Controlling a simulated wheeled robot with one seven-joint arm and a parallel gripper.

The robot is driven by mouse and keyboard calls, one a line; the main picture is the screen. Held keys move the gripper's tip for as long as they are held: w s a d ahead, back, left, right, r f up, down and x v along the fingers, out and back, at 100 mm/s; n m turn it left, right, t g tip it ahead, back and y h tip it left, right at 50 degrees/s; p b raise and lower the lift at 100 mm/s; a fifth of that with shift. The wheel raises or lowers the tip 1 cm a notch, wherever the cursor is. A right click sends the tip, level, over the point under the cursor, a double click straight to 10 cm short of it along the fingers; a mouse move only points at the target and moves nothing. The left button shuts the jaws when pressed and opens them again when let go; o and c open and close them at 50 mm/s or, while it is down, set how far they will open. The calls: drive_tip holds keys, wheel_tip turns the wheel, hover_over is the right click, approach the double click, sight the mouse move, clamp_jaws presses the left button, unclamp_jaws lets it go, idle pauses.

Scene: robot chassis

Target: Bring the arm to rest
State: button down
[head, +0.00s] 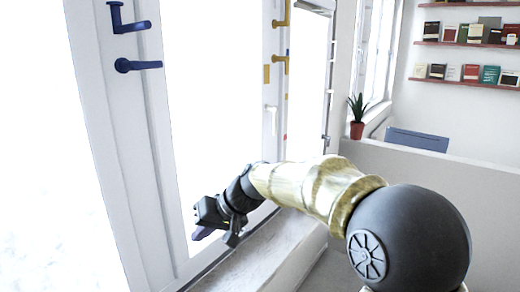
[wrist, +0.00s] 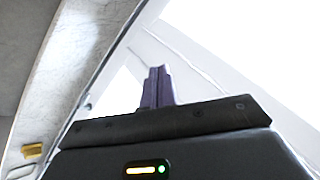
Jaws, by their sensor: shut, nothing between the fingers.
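My arm stretches out in the head view, with its gold forearm leading to my gripper (head: 204,234). My gripper is dark with purple fingers and hangs in front of the white window frame, close above the sill. In the wrist view the purple fingers of my gripper (wrist: 157,87) lie together, with nothing between them. White window frame and bright glass fill the space beyond the fingertips.
The white window (head: 160,190) has blue handles (head: 138,66) and yellow handles (head: 281,14). A stone sill (head: 262,250) runs below. A low wall (head: 440,190), a potted plant (head: 357,128), a blue chair back (head: 417,139) and red bookshelves (head: 468,83) stand at right.

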drive_tip(key=s+d+f+m+t+h, duration=0.1)
drive_tip(key=s+d+f+m+h, duration=0.15)
drive_tip(key=d+f, duration=0.45)
drive_tip(key=s+d+f+m+h, duration=0.1)
drive_tip(key=s+d+f+h, duration=0.25)
drive_tip(key=d, duration=0.65)
drive_tip(key=s+d+f+m+h, duration=0.1)
drive_tip(key=s+d+f+h, duration=0.1)
drive_tip(key=s+d+f, duration=0.5)
drive_tip(key=s+d, duration=0.3)
drive_tip(key=d, duration=0.1)
drive_tip(key=shift+d+f, duration=0.15)
drive_tip(key=shift+d, duration=0.2)
